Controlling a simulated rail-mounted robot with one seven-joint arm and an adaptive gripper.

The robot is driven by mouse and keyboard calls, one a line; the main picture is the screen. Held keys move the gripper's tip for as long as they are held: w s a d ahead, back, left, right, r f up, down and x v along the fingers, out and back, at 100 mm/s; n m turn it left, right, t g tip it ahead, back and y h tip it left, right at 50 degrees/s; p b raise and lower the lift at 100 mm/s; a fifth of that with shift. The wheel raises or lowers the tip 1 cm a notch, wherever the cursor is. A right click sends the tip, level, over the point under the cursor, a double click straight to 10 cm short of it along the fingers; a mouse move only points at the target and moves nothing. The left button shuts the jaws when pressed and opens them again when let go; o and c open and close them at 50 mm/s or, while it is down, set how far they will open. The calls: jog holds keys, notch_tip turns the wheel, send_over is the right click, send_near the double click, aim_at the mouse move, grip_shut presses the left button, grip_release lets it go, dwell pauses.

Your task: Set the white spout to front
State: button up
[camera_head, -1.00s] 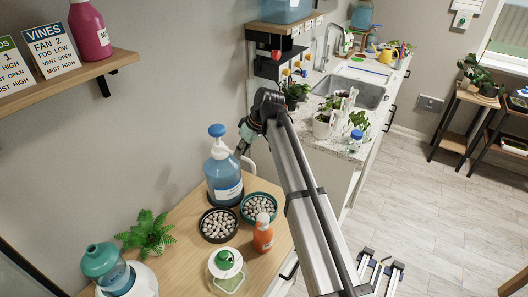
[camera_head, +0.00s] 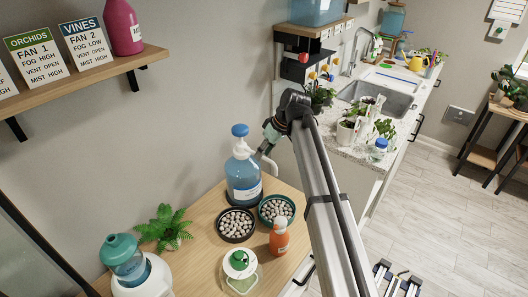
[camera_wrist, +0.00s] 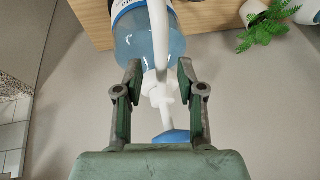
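A clear bottle of blue liquid (camera_head: 243,182) with a blue cap (camera_head: 240,130) stands upright on the wooden table. In the wrist view it appears upside down, with the bottle (camera_wrist: 150,40) at the top and the blue cap (camera_wrist: 172,137) at the bottom. The long white spout (camera_wrist: 158,38) curves from the white collar across the bottle's side. My gripper (camera_wrist: 160,68) is open. Its two fingers lie on either side of the spout, with visible gaps. In the head view my gripper (camera_head: 265,146) is just right of the bottle's neck and partly hides the spout.
Two bowls of pebbles, one black (camera_head: 236,238) and one teal (camera_head: 261,210), sit in front of the bottle. An orange spray bottle (camera_head: 279,238), a white-and-green container (camera_head: 239,262) and a fern (camera_head: 165,228) are nearby. The wall is close behind.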

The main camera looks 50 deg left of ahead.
jog(key=shift+r, duration=0.15)
jog(key=v, duration=1.1)
jog(key=shift+w+r, duration=0.15)
jog(key=shift+r, duration=0.2)
jog(key=shift+d, duration=0.15)
